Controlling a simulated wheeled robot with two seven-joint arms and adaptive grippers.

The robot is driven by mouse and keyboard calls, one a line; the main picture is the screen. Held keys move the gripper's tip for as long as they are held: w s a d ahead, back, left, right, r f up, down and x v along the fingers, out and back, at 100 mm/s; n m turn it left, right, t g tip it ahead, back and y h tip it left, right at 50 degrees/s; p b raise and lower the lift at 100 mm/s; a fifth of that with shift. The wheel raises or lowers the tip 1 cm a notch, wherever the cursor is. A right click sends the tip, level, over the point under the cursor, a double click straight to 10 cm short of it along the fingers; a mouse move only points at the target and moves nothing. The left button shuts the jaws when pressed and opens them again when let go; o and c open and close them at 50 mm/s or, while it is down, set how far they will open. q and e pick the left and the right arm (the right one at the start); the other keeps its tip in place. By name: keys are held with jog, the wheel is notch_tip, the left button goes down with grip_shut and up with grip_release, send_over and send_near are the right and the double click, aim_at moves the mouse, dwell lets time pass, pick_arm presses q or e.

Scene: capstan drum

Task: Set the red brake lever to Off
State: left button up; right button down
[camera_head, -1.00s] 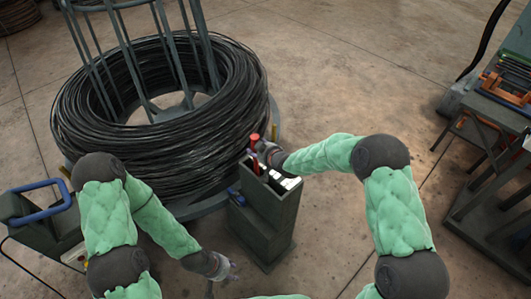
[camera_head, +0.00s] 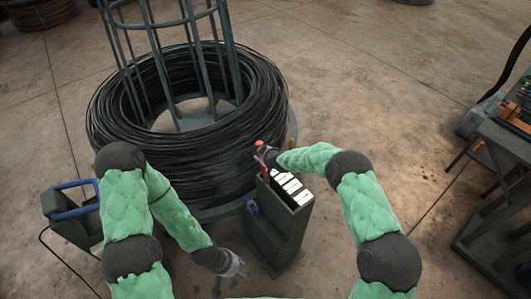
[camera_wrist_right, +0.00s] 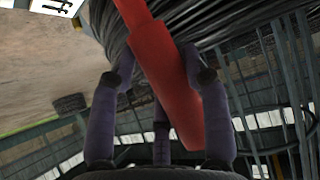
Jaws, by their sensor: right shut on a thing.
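The red brake lever (camera_head: 260,146) stands at the far end of the slot on top of a dark green control stand (camera_head: 278,232). White label plates (camera_head: 291,188) line the stand's top. My right gripper (camera_head: 266,155) is closed around the lever. In the right wrist view the red lever (camera_wrist_right: 170,75) runs slantwise between my purple-grey fingers. A white plate (camera_wrist_right: 56,6) with the letters "ff" shows at the top left, partly cut off. My left gripper (camera_head: 234,270) hangs low, left of the stand, with its fingers spread and nothing between them.
A large coil of black wire (camera_head: 190,130) around a green cage drum lies behind the stand. A box with a blue handle (camera_head: 75,212) stands at the left. A workbench (camera_head: 505,150) with tools is at the right. The floor between stand and bench is open.

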jog(key=shift+w+a+r, duration=0.1)
jog(key=shift+w+r, duration=0.05)
dwell(0.4)
jog(key=c, duration=0.9)
grip_release()
jog(key=shift+a, duration=0.1)
jog(key=o, duration=0.3)
jog(key=shift+w+a, duration=0.1)
jog(key=shift+w, duration=0.1)
jog(key=shift+a+f, duration=0.1)
jog(key=shift+f, duration=0.15)
jog(key=shift+s+d+r, duration=0.1)
jog(key=shift+d+r, duration=0.05)
jog(key=shift+d, duration=0.05)
jog(key=shift+v, duration=5.9)
jog(key=shift+a, duration=0.15)
